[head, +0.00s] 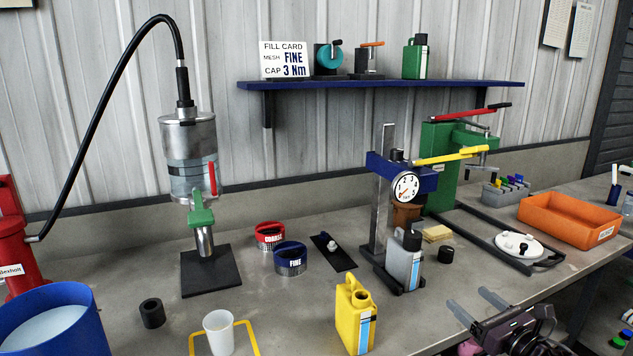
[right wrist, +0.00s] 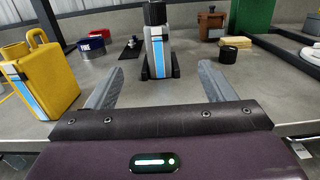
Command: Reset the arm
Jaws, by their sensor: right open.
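My right gripper (head: 479,307) is at the lower right of the head view, by the bench's front edge. Its two fingers are apart with nothing between them. In the right wrist view the open right gripper (right wrist: 158,88) faces a grey bottle with a black cap (right wrist: 157,52), which stands upright beyond the fingertips and apart from them. The same grey bottle (head: 403,265) stands in the head view below a dial gauge (head: 405,187) on a blue press. My left gripper is not in view.
A yellow jug (head: 354,318) stands near the front edge, left of my right gripper; it also shows in the right wrist view (right wrist: 42,75). Blue FINE (head: 290,260) and red COARSE (head: 270,236) rings lie mid-bench. An orange tray (head: 568,222) is at right. Bench between jug and gripper is clear.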

